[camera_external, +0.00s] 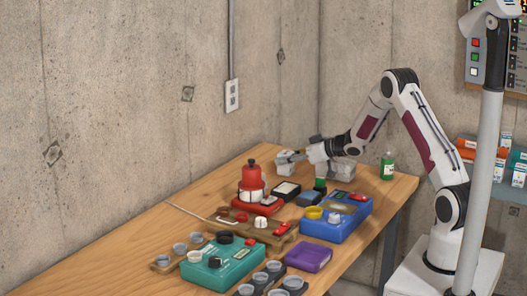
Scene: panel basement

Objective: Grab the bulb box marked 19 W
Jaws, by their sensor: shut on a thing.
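The wooden table (125,243) holds a red device (252,184), a blue case (323,229), a teal case (213,270), a purple box (309,258) and a green bottle (388,167). A grey pole (480,160) stands before the shelf. Concrete walls close the back and left.

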